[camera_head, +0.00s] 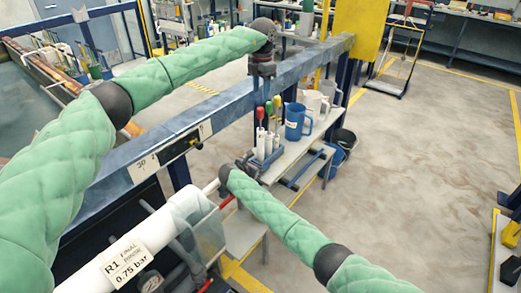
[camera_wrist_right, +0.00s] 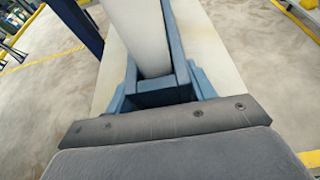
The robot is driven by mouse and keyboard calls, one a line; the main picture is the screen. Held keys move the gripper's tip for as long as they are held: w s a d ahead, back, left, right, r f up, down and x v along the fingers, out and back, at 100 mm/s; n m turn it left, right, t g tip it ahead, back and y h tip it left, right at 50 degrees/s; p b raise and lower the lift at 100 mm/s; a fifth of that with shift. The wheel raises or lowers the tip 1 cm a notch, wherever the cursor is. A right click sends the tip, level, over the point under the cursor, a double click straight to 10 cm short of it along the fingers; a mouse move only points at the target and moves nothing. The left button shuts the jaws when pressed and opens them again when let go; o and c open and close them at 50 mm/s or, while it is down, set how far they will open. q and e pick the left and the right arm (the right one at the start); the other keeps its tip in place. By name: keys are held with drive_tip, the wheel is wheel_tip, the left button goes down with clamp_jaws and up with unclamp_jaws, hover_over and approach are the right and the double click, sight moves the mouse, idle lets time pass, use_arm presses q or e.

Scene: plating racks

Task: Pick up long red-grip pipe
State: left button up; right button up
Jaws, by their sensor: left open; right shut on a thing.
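A blue rack (camera_head: 266,162) stands on the pale bench, holding several upright white pipes with coloured grips. My right gripper (camera_head: 245,166) is low at the rack's left end and appears shut on the blue rack. In the right wrist view the blue rack (camera_wrist_right: 160,97) is close ahead, with a white pipe (camera_wrist_right: 146,40) standing in it.
Blue jug (camera_head: 296,122) and white jugs (camera_head: 316,103) stand behind the rack on the bench (camera_head: 297,166). A blue-grey rail (camera_head: 225,88) runs behind my left gripper. A large white labelled pipe (camera_head: 135,248) lies front left.

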sight(261, 108)
use_arm(q)
drive_tip(key=shift+r+n, duration=0.3)
drive_tip(key=shift+n, duration=0.1)
wheel_tip(261, 108, down, 12)
drive_tip(key=shift+a+r, duration=0.1)
clamp_jaws()
idle(0.5)
